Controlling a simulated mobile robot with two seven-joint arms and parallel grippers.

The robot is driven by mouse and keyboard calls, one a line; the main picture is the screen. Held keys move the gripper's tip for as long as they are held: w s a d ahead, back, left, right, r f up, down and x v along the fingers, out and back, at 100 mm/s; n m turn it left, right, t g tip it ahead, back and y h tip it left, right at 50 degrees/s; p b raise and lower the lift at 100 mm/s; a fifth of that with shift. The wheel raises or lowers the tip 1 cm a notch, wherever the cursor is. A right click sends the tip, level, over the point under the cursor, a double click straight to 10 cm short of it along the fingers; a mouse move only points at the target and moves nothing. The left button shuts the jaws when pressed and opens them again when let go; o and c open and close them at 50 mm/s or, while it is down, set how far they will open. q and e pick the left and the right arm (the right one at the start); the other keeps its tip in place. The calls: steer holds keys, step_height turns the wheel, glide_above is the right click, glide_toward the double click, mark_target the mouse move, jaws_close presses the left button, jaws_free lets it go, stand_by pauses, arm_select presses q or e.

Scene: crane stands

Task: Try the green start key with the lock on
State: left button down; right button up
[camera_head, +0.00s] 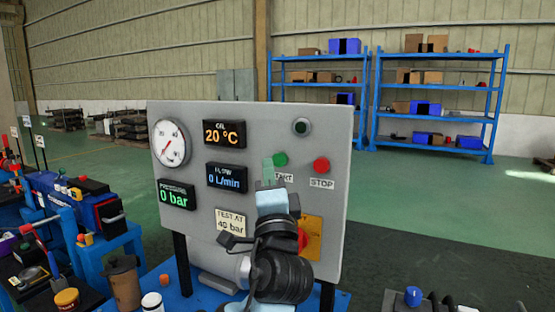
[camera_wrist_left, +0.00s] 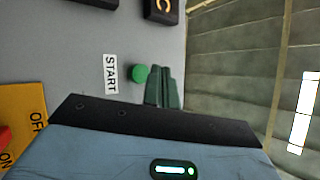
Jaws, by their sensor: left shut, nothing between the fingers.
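The green start key (camera_head: 280,159) is a round button on the grey panel (camera_head: 370,125), above its START label. It also shows in the wrist view (camera_wrist_left: 140,75). My left gripper (camera_head: 268,168) is in front of the panel, its fingers shut and empty. In the wrist view the closed fingertips (camera_wrist_left: 164,88) are right beside the key; I cannot tell whether they touch it. The red switch (camera_head: 303,240) sits on a yellow plate (camera_head: 314,228) with OFF and ON marks, partly behind my arm; its setting and any lock are not clear. My right gripper is not in view.
The red stop button (camera_head: 321,165) is right of the start key. A dark round lamp (camera_head: 301,127) sits above. The displays read 20 °C, 0 L/min and 0 bar. A crowded bench (camera_head: 75,205) stands left; green floor (camera_head: 430,220) lies open to the right.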

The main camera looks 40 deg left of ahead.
arm_select(q)
steer(key=s, duration=0.1)
steer(key=s+d, duration=0.1)
steer(key=s, duration=0.1)
steer(key=shift+s+p, duration=0.2)
steer(key=shift+p, duration=0.15)
stand_by(0.8)
